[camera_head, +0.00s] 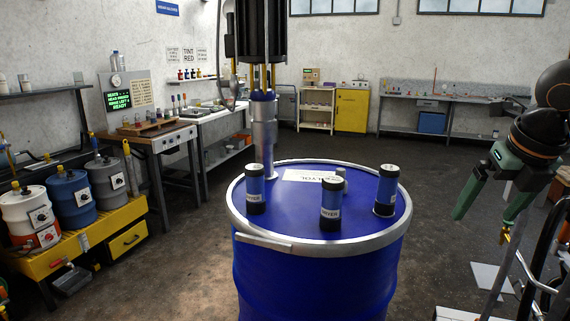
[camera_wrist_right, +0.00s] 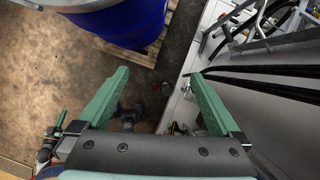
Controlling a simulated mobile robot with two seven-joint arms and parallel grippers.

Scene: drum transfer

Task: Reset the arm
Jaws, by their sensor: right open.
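My right gripper (camera_head: 484,192) is at the right of the head view, to the right of the big blue drum (camera_head: 312,270) and apart from it. Its two green fingers are spread, with nothing between them. In the right wrist view the same gripper (camera_wrist_right: 160,82) shows both fingers wide apart over the floor, with the drum (camera_wrist_right: 132,22) beyond them at the top. My left gripper is in neither view.
Several dark-blue capped cylinders, such as one front centre (camera_head: 330,205), stand on the drum's lid. A metal pump tube (camera_head: 264,135) rises behind them. A yellow bench with small drums (camera_head: 68,195) is at left. A hand-truck-like frame (camera_head: 535,270) stands below my right gripper.

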